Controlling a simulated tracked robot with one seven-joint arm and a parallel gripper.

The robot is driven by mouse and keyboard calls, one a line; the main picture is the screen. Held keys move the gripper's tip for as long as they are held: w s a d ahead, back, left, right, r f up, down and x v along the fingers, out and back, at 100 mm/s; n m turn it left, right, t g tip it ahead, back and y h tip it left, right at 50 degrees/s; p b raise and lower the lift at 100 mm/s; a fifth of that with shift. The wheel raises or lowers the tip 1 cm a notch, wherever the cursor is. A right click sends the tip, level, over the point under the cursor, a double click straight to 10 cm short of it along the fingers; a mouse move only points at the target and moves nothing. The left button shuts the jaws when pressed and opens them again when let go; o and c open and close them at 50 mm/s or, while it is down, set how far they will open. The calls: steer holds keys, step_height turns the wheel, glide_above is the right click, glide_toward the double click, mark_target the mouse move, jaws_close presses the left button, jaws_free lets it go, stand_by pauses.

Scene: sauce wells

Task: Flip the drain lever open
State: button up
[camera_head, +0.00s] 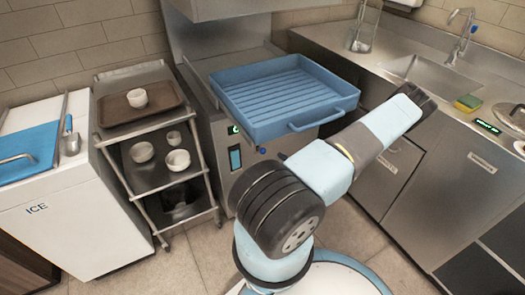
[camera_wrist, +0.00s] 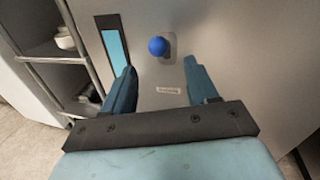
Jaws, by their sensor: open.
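The drain lever shows as a round blue knob (camera_wrist: 157,46) on a pale mount on the machine's metal front panel. A small label sits below it, too blurred to read. My gripper (camera_wrist: 159,70) is open and empty in the wrist view, its two blue fingers apart. The knob appears between and just beyond the fingertips, with no visible contact. In the head view the knob (camera_head: 262,150) is a small blue dot under the blue rack, beside my arm. My gripper cannot be made out there. The lever's shaft is hidden behind the knob.
A blue dish rack (camera_head: 285,125) sits on the machine above the panel. A blue strip window (camera_wrist: 116,45) lies left of the knob. A cart (camera_head: 135,205) with bowls stands left, beside a white ice chest (camera_head: 70,215). The sink counter (camera_head: 385,75) is on the right.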

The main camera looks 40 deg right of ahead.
mark_target(263, 151)
steer(key=w, duration=0.9)
steer(key=shift+w+a, duration=0.15)
steer(key=shift+a, duration=0.05)
steer(key=shift+c, duration=0.2)
jaws_close()
